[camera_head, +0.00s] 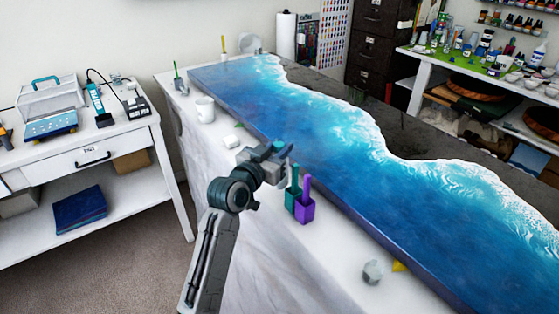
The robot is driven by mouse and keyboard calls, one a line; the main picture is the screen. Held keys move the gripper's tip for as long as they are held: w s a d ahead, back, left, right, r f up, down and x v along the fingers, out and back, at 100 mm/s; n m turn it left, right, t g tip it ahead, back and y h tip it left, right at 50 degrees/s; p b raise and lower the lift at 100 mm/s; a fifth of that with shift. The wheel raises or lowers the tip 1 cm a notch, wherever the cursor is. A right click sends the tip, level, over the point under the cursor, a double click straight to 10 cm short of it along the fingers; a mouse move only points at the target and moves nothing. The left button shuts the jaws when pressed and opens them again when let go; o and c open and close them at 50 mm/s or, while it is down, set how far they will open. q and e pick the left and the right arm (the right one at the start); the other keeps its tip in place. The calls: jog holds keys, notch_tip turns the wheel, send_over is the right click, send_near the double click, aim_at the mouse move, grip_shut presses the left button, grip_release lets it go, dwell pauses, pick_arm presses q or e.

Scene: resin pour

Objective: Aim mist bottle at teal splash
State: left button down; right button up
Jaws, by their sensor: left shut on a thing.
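My left gripper (274,161) is shut above the near edge of the blue resin slab (330,165). It is closed on what appears to be the mist bottle (280,147). Only a small teal and dark piece shows at the jaws; the rest is hidden by the gripper, so I cannot tell where its nozzle points. The slab has deep blue, lighter blue and white wave patterns. I cannot pick out a separate teal splash on it. My right gripper is not in view.
A side table (110,148) is left.

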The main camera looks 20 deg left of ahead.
aim_at(284, 183)
pick_arm(q)
jog(key=f, duration=0.3)
jog(key=shift+w, duration=0.25)
jog(key=shift+s+f, duration=0.15)
jog(key=shift+f, duration=0.3)
jog(key=c, duration=1.5)
grip_release()
jog(key=o, duration=0.3)
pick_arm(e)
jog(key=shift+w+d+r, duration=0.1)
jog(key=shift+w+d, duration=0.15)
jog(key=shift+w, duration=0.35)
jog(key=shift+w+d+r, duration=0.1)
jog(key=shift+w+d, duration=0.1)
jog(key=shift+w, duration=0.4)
